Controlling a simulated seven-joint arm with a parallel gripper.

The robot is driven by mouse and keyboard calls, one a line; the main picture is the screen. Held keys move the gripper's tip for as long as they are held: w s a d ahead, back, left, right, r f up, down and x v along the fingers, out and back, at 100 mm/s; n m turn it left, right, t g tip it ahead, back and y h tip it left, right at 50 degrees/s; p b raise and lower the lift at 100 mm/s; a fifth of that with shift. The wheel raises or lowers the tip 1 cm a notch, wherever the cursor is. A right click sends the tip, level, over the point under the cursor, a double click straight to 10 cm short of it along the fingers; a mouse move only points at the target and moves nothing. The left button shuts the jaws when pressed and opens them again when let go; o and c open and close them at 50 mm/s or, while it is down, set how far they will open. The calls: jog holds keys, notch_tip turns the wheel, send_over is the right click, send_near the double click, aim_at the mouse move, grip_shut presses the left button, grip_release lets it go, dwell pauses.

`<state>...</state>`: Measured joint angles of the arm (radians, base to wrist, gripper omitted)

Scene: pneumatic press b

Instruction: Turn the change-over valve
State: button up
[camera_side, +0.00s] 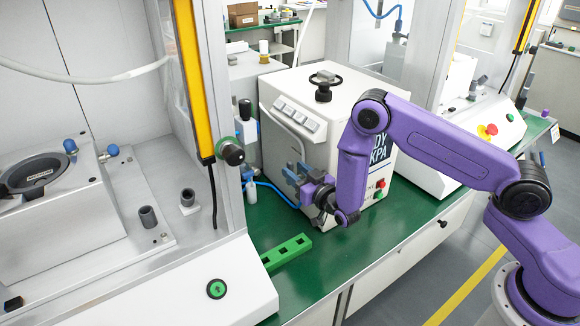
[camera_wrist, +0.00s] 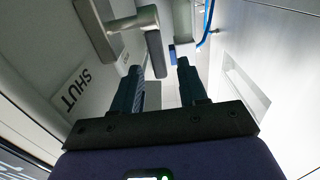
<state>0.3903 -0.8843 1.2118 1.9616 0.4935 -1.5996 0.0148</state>
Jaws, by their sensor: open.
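In the wrist view, a grey lever (camera_wrist: 154,52), which looks like the change-over valve's handle, hangs from a light rod (camera_wrist: 133,20) that comes off a grey plate. Its lower end lies between the two dark fingertips of my gripper (camera_wrist: 160,66), nearer the left one. A clear gap shows on the right, and whether the left finger touches is hard to tell. My gripper is open. A "SHUT" label (camera_wrist: 76,89) is on the pale face at left. In the side view my gripper (camera_side: 292,173) is at the white press box's (camera_side: 291,92) lower left front; it hides the lever there.
A blue hose (camera_side: 277,187) runs close by my gripper, also at the top of the wrist view (camera_wrist: 208,22). A green block with holes (camera_side: 286,252) lies on the green bench (camera_side: 345,246).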

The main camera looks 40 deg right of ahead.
aim_at(292, 168)
jog(key=shift+w, duration=1.75)
jog(key=shift+c, duration=0.3)
grip_shut()
